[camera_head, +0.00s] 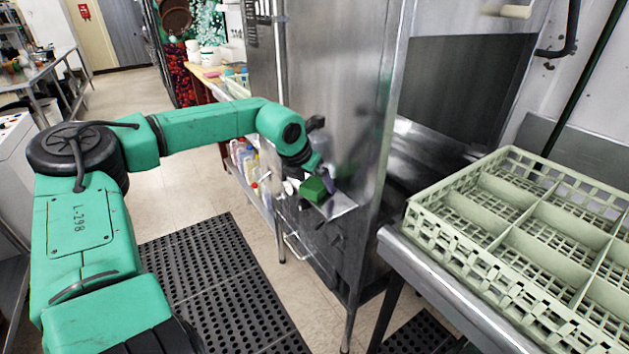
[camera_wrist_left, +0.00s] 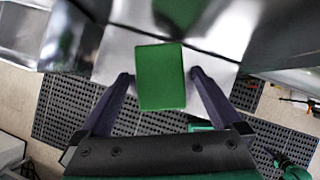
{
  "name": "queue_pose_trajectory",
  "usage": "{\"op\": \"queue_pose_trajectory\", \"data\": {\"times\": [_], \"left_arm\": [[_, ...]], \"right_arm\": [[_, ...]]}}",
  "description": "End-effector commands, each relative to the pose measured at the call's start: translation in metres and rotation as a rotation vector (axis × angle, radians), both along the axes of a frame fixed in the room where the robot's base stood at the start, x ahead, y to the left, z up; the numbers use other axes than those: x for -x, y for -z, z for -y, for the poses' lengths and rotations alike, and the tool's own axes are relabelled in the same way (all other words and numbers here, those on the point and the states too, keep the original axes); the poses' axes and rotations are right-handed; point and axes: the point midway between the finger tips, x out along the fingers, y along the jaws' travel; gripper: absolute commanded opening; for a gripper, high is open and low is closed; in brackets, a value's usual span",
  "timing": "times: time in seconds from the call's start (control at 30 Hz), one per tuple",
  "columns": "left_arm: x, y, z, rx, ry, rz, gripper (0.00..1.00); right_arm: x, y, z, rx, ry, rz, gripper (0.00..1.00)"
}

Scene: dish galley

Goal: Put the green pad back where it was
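The green pad (camera_head: 313,189) lies on a small steel ledge (camera_head: 341,206) on the side of the tall steel machine. My left gripper (camera_head: 318,186) reaches down to it from the left. In the left wrist view the green pad (camera_wrist_left: 160,77) sits between the two dark fingertips (camera_wrist_left: 160,78), over the bright ledge (camera_wrist_left: 120,63). The fingers are spread, one on each side of the pad, with a narrow gap visible on the right side. The left side is very close, and I cannot tell whether it touches.
The steel machine (camera_head: 335,80) stands right behind the ledge. A pale green dish rack (camera_head: 470,225) sits on the steel counter at right. Bottles (camera_head: 245,160) stand on a low shelf left of the machine. Black perforated mats (camera_head: 225,285) cover part of the open floor.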

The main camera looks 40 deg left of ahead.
Motion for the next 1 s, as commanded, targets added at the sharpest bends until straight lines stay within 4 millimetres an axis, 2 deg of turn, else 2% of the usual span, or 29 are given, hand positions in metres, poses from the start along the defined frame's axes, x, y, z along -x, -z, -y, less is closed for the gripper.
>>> {"op": "queue_pose_trajectory", "data": {"times": [0.17,0.27,0.73,0.83,1.0], "left_arm": [[0.001,-0.006,0.0,0.001,0.0,0.002,1.0],[0.006,-0.016,0.001,0.002,0.0,0.005,1.0],[0.054,-0.095,0.005,-0.001,-0.001,0.005,1.0],[0.059,-0.104,0.006,0.0,0.0,0.001,1.0],[0.06,-0.106,0.006,0.0,0.0,-0.001,1.0]], "right_arm": [[0.0,-0.003,0.0,0.0,0.0,0.0,0.0],[0.0,-0.001,0.0,0.001,0.0,0.0,0.0],[0.0,0.016,0.001,0.001,-0.001,-0.001,0.0],[0.0,0.017,0.001,0.001,-0.001,-0.001,0.0],[0.0,0.016,0.001,0.002,-0.001,-0.001,0.0]]}}
